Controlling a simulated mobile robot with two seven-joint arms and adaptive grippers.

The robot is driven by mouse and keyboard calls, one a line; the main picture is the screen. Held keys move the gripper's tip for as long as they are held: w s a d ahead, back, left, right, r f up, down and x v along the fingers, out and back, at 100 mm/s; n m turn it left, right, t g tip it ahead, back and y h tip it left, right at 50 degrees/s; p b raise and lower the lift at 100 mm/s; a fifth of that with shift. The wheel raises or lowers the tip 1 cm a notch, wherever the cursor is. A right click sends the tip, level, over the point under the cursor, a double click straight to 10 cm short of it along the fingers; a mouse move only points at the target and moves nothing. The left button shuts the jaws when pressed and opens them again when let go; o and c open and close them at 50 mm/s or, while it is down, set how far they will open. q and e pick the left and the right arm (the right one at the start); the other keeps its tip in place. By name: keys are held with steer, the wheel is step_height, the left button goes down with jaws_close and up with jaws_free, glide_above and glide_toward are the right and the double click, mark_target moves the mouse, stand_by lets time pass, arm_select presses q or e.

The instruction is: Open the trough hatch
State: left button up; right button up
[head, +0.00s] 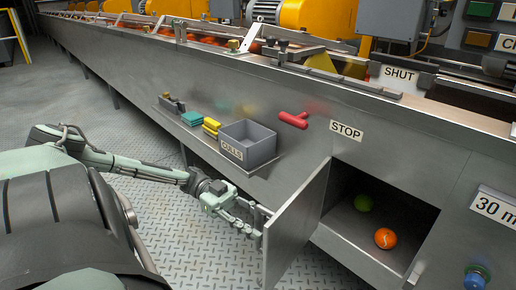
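A grey metal hatch door (296,232) stands swung outward at the front of the machine. Whether the fingers are closed on a handle there cannot be made out. My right gripper is not in view.
A shelf left of the door holds a grey CULLS bin (248,145), yellow pads (211,127) and green pads (192,118). A red T-handle (293,120) and a STOP plate (347,131) are on the panel. A blue knob (475,278) is at lower right. The floor (185,235) is clear.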

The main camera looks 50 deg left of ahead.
arm_select(q)
steer(key=s+a, duration=0.2)
steer(key=a, duration=1)
stand_by(0.5)
